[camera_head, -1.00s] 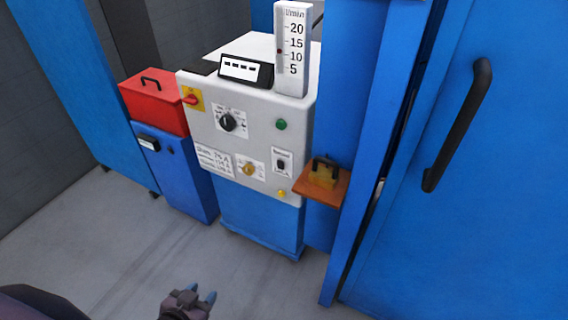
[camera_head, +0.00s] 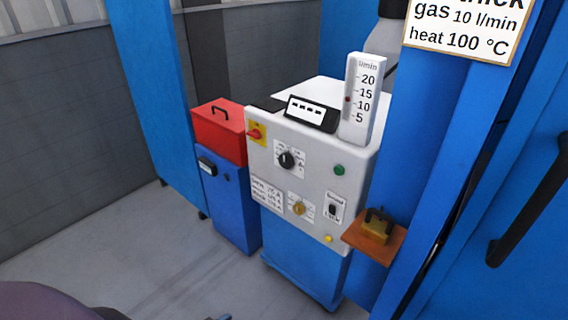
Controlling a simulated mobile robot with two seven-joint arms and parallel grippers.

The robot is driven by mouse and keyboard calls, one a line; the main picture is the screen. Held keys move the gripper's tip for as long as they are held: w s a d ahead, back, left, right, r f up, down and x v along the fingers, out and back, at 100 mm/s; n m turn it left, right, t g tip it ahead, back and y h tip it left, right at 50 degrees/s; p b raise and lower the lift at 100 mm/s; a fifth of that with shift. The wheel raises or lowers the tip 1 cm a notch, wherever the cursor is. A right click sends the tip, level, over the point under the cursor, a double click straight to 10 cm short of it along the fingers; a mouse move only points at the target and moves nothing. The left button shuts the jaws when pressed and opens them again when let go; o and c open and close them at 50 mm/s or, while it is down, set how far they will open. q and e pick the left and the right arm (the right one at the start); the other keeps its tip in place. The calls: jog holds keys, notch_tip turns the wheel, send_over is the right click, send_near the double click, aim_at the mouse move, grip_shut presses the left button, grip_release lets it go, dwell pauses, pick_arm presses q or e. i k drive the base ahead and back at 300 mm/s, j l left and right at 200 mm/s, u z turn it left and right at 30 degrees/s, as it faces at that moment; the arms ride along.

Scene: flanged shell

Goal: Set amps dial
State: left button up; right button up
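The machine's light grey front panel (camera_head: 262,182) carries a black rotary dial (camera_head: 287,160) on a white scale plate at its upper middle. A smaller yellow-brown dial (camera_head: 299,208) sits lower on another white scale plate. The scale markings are too small to read, so I cannot tell which dial is the amps one. Only a small blue-grey tip of my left gripper (camera_head: 222,317) shows at the bottom edge, well below and apart from the panel; its opening is hidden. My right gripper is not in view.
The panel also has a red-on-yellow switch (camera_head: 256,132), green button (camera_head: 339,170), black toggle (camera_head: 333,209) and white text label (camera_head: 267,195). A gauge (camera_head: 362,100) and display (camera_head: 311,112) stand on top. A wooden shelf (camera_head: 356,236) juts out at right. Floor in front is clear.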

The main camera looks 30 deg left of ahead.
aim_at(286, 160)
jog(key=k+j+u, duration=0.2)
jog(key=j+u, duration=0.15)
jog(key=k+j+u, duration=0.15)
jog(key=j+u, duration=0.15)
jog(key=i+j, duration=0.2)
jog(key=j, duration=0.15)
jog(key=i+j+z, duration=0.15)
jog(key=j, duration=0.15)
jog(key=i+j, duration=0.15)
jog(key=j, duration=0.2)
jog(key=i+j+z, duration=0.1)
jog(key=j, duration=0.25)
jog(key=i+j, duration=0.25)
jog(key=i+j+z, duration=0.15)
jog(key=j, duration=0.3)
